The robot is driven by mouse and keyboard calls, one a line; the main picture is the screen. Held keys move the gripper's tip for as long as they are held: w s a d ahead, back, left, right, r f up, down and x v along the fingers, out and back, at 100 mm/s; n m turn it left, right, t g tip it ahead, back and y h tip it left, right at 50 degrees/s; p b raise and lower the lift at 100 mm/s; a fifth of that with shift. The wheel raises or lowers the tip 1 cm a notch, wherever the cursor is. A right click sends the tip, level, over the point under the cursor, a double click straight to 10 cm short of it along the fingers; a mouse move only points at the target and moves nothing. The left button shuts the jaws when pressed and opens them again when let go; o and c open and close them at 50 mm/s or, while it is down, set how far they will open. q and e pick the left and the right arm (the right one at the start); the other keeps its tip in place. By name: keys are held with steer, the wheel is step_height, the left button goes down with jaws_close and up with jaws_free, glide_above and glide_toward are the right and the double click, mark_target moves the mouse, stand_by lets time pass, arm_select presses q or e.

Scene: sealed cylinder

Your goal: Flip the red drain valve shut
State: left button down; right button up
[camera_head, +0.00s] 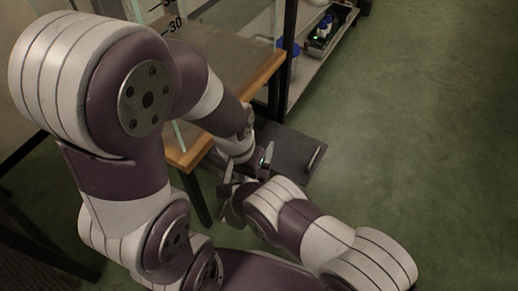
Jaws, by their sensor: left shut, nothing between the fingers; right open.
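I cannot make out the red drain valve in the head view. A clear tank wall (184,50) with black scale marks and "30" stands at the top, partly behind my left arm. My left gripper (229,184) is shut and empty, below the table's front corner. My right gripper (266,164) is open, close beside it. The two grippers overlap, and my arm links hide much of them.
A wooden-edged table (262,78) on dark legs stands beside my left arm. Behind it, a low shelf (310,62) holds small items, one with a green light. A dark flat panel (290,143) lies below the grippers. The green floor (430,130) at right is clear.

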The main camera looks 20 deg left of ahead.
arm_select(q)
step_height(320, 180, up, 9)
steer(key=p, duration=0.7)
steer(key=shift+f, duration=0.2)
arm_select(e)
steer(key=s+d+r, duration=0.1)
steer(key=d+r, duration=0.7)
steer(key=d, duration=0.3)
steer(key=shift+s+d+r, duration=0.15)
steer(key=shift+d+r, duration=0.15)
